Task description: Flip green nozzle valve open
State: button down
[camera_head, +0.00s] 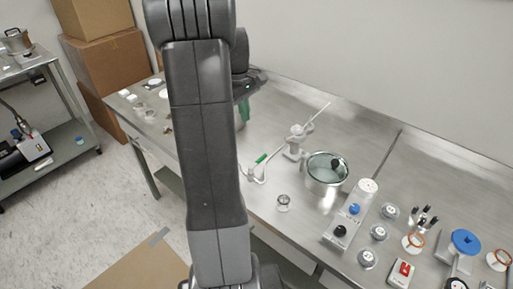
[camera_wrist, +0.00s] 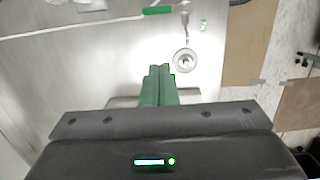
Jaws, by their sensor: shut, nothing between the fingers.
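The green nozzle valve handle (camera_head: 261,158) sits on a pale thin fitting on the steel table, beside a white stand with a rod (camera_head: 296,140). In the wrist view the green handle (camera_wrist: 157,10) lies crosswise near the top edge, along a pale tube. My gripper (camera_wrist: 159,70) has green fingers pressed together with nothing between them, and the handle is apart from them, beyond the tips. In the head view the gripper's green fingers (camera_head: 243,110) show partly behind my arm, over the table's far left part.
A round metal piece (camera_wrist: 184,61) lies just beyond the fingertips in the wrist view. A round glass-topped vessel (camera_head: 326,168) and a white control box (camera_head: 350,213) stand to the right of the valve. Several small items crowd the table's right end. Cardboard boxes (camera_head: 115,60) are stacked behind left.

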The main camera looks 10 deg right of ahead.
jog(key=p, duration=0.1)
send_near(258, 163)
jog(key=w+f, duration=0.4)
jog(key=w, duration=0.1)
jog(key=shift+s+d+f+p, duration=0.3)
jog(key=shift+s+f, duration=0.3)
jog(key=shift+f, duration=0.05)
jog(key=shift+s+d+f+p, duration=0.25)
jog(key=shift+s+d+f, duration=0.05)
jog(key=shift+s+f, duration=0.35)
